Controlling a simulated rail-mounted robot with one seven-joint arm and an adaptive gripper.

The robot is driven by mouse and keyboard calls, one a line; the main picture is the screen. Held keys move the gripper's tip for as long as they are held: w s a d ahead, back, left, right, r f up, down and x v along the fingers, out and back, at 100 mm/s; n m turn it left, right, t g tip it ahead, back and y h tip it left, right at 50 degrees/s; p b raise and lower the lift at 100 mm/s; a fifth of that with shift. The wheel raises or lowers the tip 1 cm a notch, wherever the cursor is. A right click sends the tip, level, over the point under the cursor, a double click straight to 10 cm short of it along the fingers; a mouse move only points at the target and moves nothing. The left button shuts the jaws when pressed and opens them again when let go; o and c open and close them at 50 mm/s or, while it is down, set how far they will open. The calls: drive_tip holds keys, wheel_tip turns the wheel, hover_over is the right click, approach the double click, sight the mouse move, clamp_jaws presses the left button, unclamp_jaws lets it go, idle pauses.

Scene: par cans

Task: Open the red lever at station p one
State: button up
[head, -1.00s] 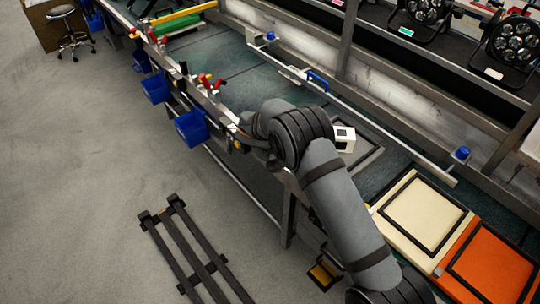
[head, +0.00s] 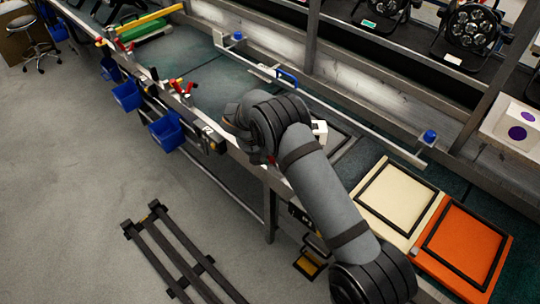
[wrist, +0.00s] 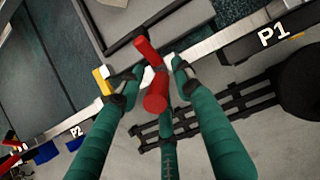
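The red lever (wrist: 152,75) shows in the wrist view, with a rounded red end toward the camera and a red bar slanting up and left. The P1 label (wrist: 274,34) is on the dark rail edge to its right. My gripper (wrist: 152,78) has green fingers with dark and pale tips. The fingers are apart, one on each side of the lever, with gaps visible; I cannot tell whether either touches. In the head view my arm hides the gripper, and only a small bit of red shows below the wrist.
A yellow piece (wrist: 103,80) sits just left of the left finger. The P2 label (wrist: 75,132) is at lower left. In the head view, blue bins (head: 166,132) hang along the bench front, and cream (head: 397,203) and orange (head: 465,245) panels lie at right. A dark rack (head: 180,250) is on the floor.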

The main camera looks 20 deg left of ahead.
drive_tip(key=shift+o, duration=0.3)
drive_tip(key=shift+a, duration=0.15)
drive_tip(key=shift+s, duration=0.1)
drive_tip(key=shift+s+a+r, duration=0.1)
drive_tip(key=shift+r, duration=0.2)
drive_tip(key=v, duration=1.1)
drive_tip(key=shift+r, duration=0.1)
drive_tip(key=x, duration=1.1)
drive_tip(key=shift+f, duration=0.4)
drive_tip(key=shift+a+f, duration=0.1)
